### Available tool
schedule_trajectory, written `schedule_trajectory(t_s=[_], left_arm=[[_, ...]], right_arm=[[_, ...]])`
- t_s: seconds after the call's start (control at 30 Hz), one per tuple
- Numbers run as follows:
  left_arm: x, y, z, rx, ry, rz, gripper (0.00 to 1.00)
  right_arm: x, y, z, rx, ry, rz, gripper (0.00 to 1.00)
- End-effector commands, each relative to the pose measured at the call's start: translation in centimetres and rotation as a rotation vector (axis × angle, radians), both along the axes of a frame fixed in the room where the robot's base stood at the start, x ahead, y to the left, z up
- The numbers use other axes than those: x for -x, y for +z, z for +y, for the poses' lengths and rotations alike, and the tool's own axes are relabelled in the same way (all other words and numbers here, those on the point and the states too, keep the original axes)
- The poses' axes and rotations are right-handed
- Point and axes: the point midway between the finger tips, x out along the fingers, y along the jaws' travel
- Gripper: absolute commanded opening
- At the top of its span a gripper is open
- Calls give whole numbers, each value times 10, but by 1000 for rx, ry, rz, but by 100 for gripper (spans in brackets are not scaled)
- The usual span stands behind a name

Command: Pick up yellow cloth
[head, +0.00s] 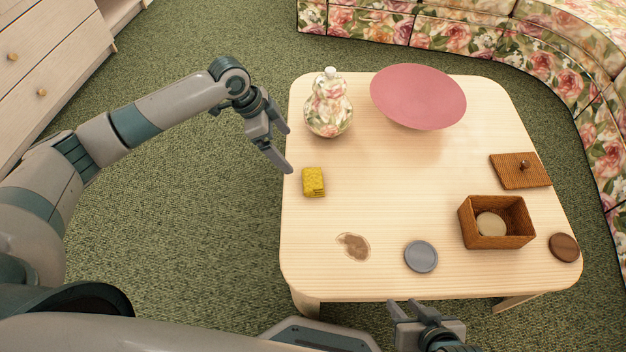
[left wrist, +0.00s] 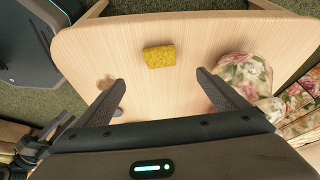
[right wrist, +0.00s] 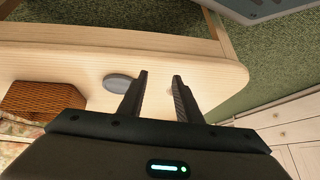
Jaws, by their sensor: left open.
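The yellow cloth (head: 313,182) lies folded on the left part of the light wooden table (head: 390,185). In the left wrist view the cloth (left wrist: 159,57) lies on the tabletop beyond the fingertips, roughly between them. My left gripper (head: 288,150) is open and empty, just up and left of the cloth at the table's left edge, apart from it. My right gripper (head: 408,308) is at the table's front edge, far from the cloth. In the right wrist view its fingers (right wrist: 161,78) are apart with nothing between them.
A floral vase (head: 329,105) and pink plate (head: 418,97) stand at the back. A brown stain (head: 353,246) and grey disc (head: 421,257) are in front. A woven box (head: 484,239), its lid (head: 520,171) and a brown disc (head: 564,247) are at right. The table's middle is clear.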

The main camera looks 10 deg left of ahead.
Motion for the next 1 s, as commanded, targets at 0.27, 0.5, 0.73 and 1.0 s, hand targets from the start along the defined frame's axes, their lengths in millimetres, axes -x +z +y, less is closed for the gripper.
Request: schedule_trajectory(t_s=[0.27,0.5,0.73,1.0], left_arm=[[-1,-7,-3,0,1,0,92],[-4,-38,-15,1,1,2,92],[-9,-77,-31,1,1,1,92],[-14,-109,-43,0,1,-1,92]], right_arm=[[-1,0,1,-3,1,-6,31],[-3,0,7,-22,2,-32,31],[-8,2,14,-48,4,-72,31],[-12,7,21,-78,5,-114,31]])
